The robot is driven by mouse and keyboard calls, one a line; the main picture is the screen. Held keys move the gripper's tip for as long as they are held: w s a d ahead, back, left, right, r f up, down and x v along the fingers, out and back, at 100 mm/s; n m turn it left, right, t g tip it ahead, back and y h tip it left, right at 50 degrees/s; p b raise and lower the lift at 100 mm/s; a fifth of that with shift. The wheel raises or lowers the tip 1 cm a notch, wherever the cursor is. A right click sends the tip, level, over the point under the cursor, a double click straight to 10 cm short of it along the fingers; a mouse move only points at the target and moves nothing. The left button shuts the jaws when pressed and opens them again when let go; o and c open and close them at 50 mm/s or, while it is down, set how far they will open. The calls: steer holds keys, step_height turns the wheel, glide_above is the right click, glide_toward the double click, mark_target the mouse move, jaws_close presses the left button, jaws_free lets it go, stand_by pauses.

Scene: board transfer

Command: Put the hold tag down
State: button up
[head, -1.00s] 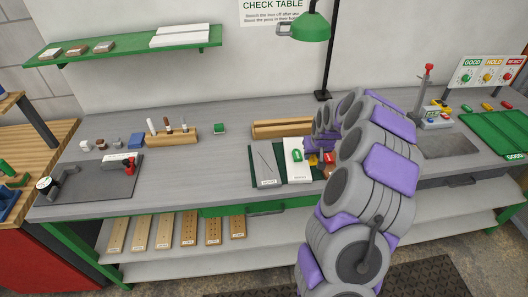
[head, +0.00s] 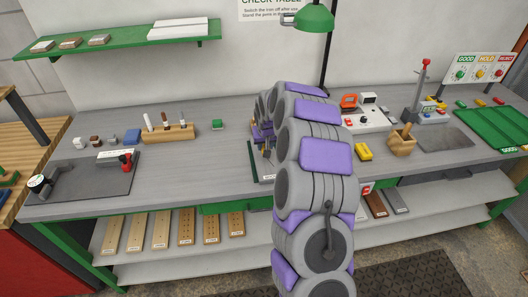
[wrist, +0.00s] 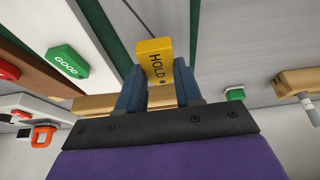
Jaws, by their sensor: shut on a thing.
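The yellow hold tag (wrist: 155,58) is between the two blue fingers of my gripper (wrist: 158,82) in the wrist view, with its HOLD lettering showing. The fingers are shut on its sides. I cannot tell from these views whether the tag touches a surface.
A green GOOD tag (wrist: 67,60) and a red tag (wrist: 8,70) lie to one side in the wrist view. A wooden pen rack (head: 170,134) and a green block (head: 217,124) stand left of my arm. A wooden holder (head: 402,140) and a yellow block (head: 363,152) are right of it.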

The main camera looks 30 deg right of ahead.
steer(key=shift+w+a+f, duration=0.1)
steer(key=shift+w+a, duration=0.25)
steer(key=shift+a, duration=0.2)
steer(key=f, duration=0.1)
steer(key=d+f+b, duration=0.1)
steer(key=f, duration=0.1)
steer(key=shift+s+d+f, duration=0.1)
steer(key=shift+d+f, duration=0.3)
steer(key=shift+d, duration=0.35)
steer(key=o, duration=0.7)
steer(key=shift+a, duration=0.15)
steer(key=shift+c, duration=0.2)
steer(key=o, duration=0.3)
steer(key=shift+a+r, duration=0.2)
steer(key=shift+a, duration=0.55)
steer(key=shift+o, duration=0.2)
steer(key=shift+d, duration=0.1)
steer(key=shift+d+r, duration=0.1)
steer(key=shift+d, duration=0.35)
steer(key=shift+s+d+r, duration=0.1)
steer(key=shift+s+r, duration=0.05)
steer(key=shift+r, duration=0.2)
steer(key=p+v, duration=0.2)
steer(key=v, duration=0.9)
